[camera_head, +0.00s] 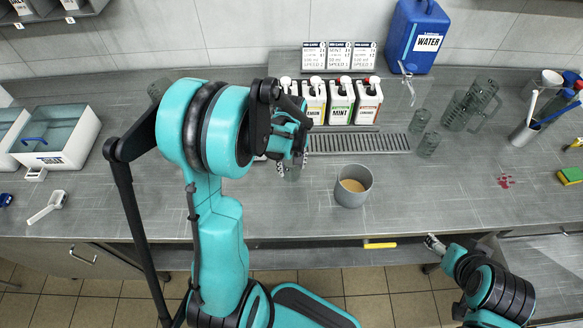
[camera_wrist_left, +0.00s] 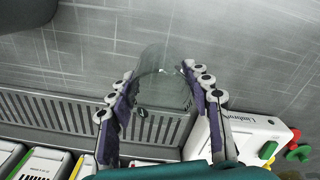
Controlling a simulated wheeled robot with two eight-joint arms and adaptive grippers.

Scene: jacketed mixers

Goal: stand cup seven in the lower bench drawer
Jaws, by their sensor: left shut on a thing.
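My left gripper (camera_head: 293,166) is over the bench, left of a grey pot. It is shut on a clear glass cup (camera_head: 292,173), whose lower part shows below the fingers. In the left wrist view the clear cup (camera_wrist_left: 163,85) stands between the two fingers (camera_wrist_left: 158,92); a small dark mark on it is too small to read. A yellow handle (camera_head: 380,244) is at the bench's front edge; I cannot tell which drawer it belongs to. My right gripper (camera_head: 434,243) is near that edge, right of the handle; its jaws are unclear.
The grey pot (camera_head: 353,187) holds tan liquid. Clear glasses (camera_head: 428,144) and a clear jug (camera_head: 482,96) stand to the right. Labelled bottles (camera_head: 341,103) stand behind a drain grate (camera_head: 370,142). A blue water can (camera_head: 417,37) is at the back. Bare bench lies right of the pot.

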